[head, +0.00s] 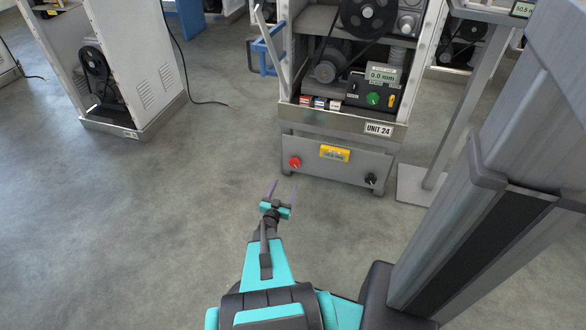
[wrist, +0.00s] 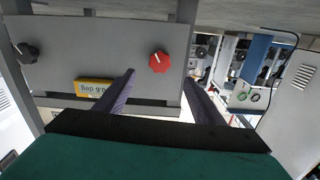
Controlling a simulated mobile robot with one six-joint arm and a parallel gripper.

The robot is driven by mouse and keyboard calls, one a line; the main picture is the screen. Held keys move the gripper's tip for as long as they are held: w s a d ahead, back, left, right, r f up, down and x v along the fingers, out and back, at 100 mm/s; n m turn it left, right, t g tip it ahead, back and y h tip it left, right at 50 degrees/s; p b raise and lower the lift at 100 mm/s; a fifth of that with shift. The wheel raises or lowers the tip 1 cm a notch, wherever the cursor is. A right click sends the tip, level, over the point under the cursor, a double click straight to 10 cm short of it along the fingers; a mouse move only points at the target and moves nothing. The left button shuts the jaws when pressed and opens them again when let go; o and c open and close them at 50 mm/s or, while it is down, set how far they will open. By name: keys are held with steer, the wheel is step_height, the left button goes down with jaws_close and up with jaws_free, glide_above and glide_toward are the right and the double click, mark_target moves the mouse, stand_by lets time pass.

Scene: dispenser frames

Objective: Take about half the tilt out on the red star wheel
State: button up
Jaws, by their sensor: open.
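The red star wheel (head: 295,162) is on the left of the grey lower panel of the unit marked UNIT 24 in the head view. In the wrist view the red star wheel (wrist: 159,62) shows right of the panel's middle, with a white mark on its face. My gripper (head: 283,188) is open and empty, in front of the panel and a little below and left of the wheel in the head view. In the wrist view my gripper's two dark fingers (wrist: 158,82) stand apart.
A black knob (head: 371,179) is on the same panel, also in the wrist view (wrist: 26,50). A yellow label (head: 334,153) lies between the knobs. A display (head: 383,76) above reads 0.0 mm. A grey stand (head: 420,186) is at right.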

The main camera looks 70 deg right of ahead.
mark_target(294, 165)
steer(key=d+b, duration=0.1)
steer(key=d, duration=0.3)
steer(key=d+b, duration=0.1)
steer(key=d, duration=0.3)
steer(key=d+b, duration=0.1)
steer(key=d, duration=0.2)
steer(key=shift+w+d+f, duration=0.15)
steer(key=shift+w+d, duration=0.2)
steer(key=shift+d, duration=0.85)
steer(key=c, duration=0.8)
steer(key=shift+w+a+r, duration=0.1)
steer(key=shift+a+r, duration=0.1)
steer(key=shift+a, duration=0.25)
steer(key=shift+c, duration=1.1)
steer(key=shift+d, duration=0.4)
steer(key=shift+n, duration=0.3)
